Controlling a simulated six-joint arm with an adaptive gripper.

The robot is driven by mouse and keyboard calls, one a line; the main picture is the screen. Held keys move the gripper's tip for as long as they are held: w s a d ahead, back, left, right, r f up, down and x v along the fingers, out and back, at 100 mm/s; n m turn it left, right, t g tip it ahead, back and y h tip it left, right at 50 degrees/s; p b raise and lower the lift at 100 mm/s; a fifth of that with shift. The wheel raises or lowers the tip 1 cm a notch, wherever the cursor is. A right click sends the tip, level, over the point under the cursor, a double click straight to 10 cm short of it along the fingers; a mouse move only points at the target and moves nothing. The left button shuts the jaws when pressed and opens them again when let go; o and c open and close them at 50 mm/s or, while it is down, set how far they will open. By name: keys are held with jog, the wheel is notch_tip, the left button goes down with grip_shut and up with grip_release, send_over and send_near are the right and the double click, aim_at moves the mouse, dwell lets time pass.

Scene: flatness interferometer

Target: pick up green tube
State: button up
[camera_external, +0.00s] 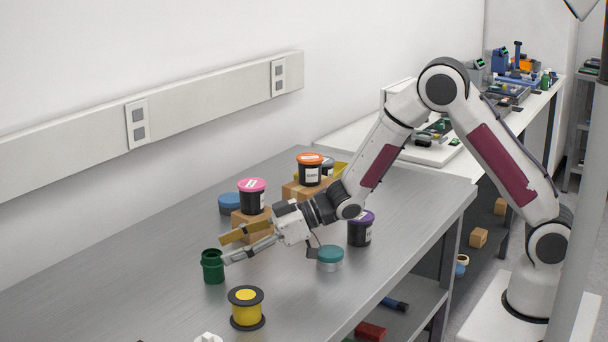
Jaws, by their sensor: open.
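The green tube (213,267) stands upright on the grey metal table, left of centre. It is a dark green, open-topped cylinder with a rim. My gripper (223,250) reaches in from the right, low over the table, with its fingers pointing left toward the tube. The fingers are spread apart and hold nothing. The nearer fingertip is right beside the tube's right side in the picture; I cannot tell whether it touches. The farther finger is above and behind the tube's right edge.
A yellow spool (247,308) with black flanges stands in front of the tube. A teal-lidded jar (330,258) and a purple-lidded jar (361,229) are to the right. A pink-lidded jar (252,196) stands on a cardboard box behind my gripper. The table's left is clear.

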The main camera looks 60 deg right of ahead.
aim_at(214, 254)
jog(key=shift+f, duration=0.1)
dwell(0.3)
jog(key=shift+f, duration=0.7)
jog(key=shift+x, duration=2.45)
jog(key=shift+r, duration=0.1)
jog(key=shift+c, duration=0.3)
jog(key=c, duration=1.1)
